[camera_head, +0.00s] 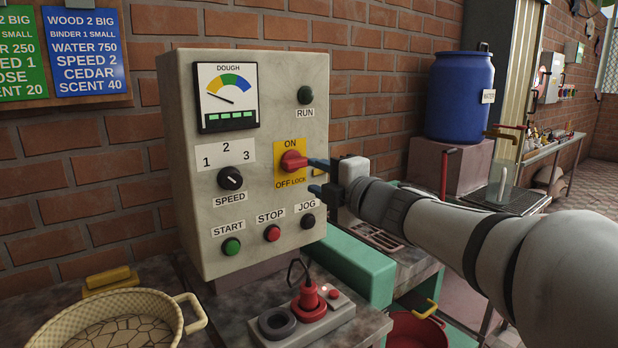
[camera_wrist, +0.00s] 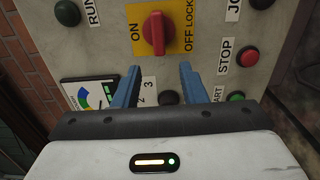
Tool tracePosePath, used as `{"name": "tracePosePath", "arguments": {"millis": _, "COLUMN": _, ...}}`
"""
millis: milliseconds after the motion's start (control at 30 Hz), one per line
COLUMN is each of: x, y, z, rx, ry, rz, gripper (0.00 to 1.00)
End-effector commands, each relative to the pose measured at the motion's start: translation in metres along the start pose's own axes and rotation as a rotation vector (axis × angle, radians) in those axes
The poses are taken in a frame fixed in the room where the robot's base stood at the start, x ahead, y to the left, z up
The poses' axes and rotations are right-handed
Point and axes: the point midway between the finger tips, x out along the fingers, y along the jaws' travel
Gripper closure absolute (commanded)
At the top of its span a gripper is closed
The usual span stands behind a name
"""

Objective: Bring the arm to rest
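My gripper (camera_head: 318,176) is at the right side of the grey control box, close to the red ON/OFF knob (camera_head: 293,161). In the wrist view my gripper (camera_wrist: 158,68) has its two blue fingers apart with nothing between them. The red knob (camera_wrist: 156,33) lies beyond the fingertips, on its yellow plate, and appears apart from them. My arm reaches in from the right of the head view.
The control box (camera_head: 255,215) has a speed dial (camera_head: 230,178) and several buttons. Below are a red plug (camera_head: 308,298) in a socket block and a woven basket (camera_head: 110,320). A blue barrel (camera_head: 460,97) stands behind my arm. Open air lies in front of the box.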

Motion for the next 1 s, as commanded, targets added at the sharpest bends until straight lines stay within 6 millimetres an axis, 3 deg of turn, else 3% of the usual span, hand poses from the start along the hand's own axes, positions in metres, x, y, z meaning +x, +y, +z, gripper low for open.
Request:
{"name": "tracePosePath", "arguments": {"millis": 133, "x": -0.005, "y": 0.007, "z": 0.012, "rx": 0.07, "ry": -0.077, "rz": -0.012, "gripper": 0.62}}
{"name": "tracePosePath", "arguments": {"millis": 267, "x": -0.026, "y": 0.013, "z": 0.042, "rx": 0.272, "ry": -0.288, "rz": -0.051, "gripper": 0.62}}
{"name": "tracePosePath", "arguments": {"millis": 400, "x": -0.071, "y": -0.004, "z": 0.071, "rx": 0.594, "ry": -0.591, "rz": -0.131, "gripper": 0.62}}
{"name": "tracePosePath", "arguments": {"millis": 500, "x": -0.111, "y": -0.028, "z": 0.074, "rx": 0.834, "ry": -0.798, "rz": -0.208, "gripper": 0.62}}
{"name": "tracePosePath", "arguments": {"millis": 633, "x": -0.167, "y": -0.059, "z": 0.053, "rx": 1.143, "ry": -1.053, "rz": -0.333, "gripper": 0.62}}
{"name": "tracePosePath", "arguments": {"millis": 800, "x": -0.227, "y": -0.089, "z": -0.002, "rx": 1.469, "ry": -1.314, "rz": -0.517, "gripper": 0.62}}
{"name": "tracePosePath", "arguments": {"millis": 1000, "x": -0.26, "y": -0.1, "z": -0.045, "rx": 1.651, "ry": -1.458, "rz": -0.655, "gripper": 0.62}}
